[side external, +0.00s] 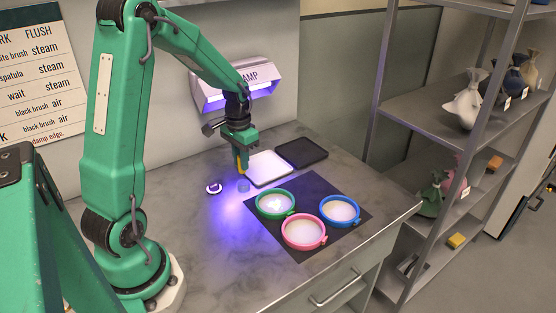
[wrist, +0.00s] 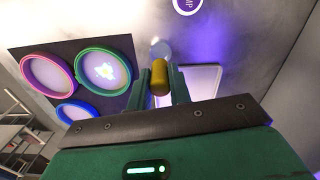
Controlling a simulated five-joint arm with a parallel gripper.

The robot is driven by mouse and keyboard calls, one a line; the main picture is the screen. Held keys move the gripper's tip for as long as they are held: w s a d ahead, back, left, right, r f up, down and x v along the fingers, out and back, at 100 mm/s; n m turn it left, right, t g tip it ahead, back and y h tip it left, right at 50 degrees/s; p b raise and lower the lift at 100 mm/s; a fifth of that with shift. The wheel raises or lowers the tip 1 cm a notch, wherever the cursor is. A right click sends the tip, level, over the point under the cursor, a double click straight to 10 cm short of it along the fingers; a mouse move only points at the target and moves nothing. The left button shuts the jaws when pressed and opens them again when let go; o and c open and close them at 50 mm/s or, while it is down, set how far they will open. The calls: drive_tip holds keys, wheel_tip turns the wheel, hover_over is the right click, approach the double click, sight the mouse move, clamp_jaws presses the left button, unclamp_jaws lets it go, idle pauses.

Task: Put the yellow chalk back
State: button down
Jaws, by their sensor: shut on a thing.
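My gripper (side external: 240,152) is shut on the yellow chalk (side external: 240,167), which points down above the counter. In the wrist view the chalk (wrist: 160,82) sits between the two fingers of my gripper (wrist: 161,76). A small pale blue, see-through round thing (side external: 243,186) stands on the counter just below the chalk in the side view. It also shows beyond the chalk's end in the wrist view (wrist: 161,47). I cannot tell the exact gap between them.
A white tray (side external: 287,168) and a dark tray (side external: 302,152) lie behind and right. Green (side external: 275,204), pink (side external: 303,231) and blue (side external: 340,211) hoops rest on a black mat (side external: 308,190). A round button (side external: 214,187) is left. A lamp (side external: 262,77) glows violet on the wall.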

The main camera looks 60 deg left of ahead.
sight(242, 172)
drive_tip(key=shift+f, duration=1.4)
drive_tip(key=shift+f, duration=1.3)
idle(1.9)
drive_tip(key=c, duration=0.9)
unclamp_jaws()
drive_tip(key=shift+r, duration=0.2)
drive_tip(key=shift+r, duration=3.55)
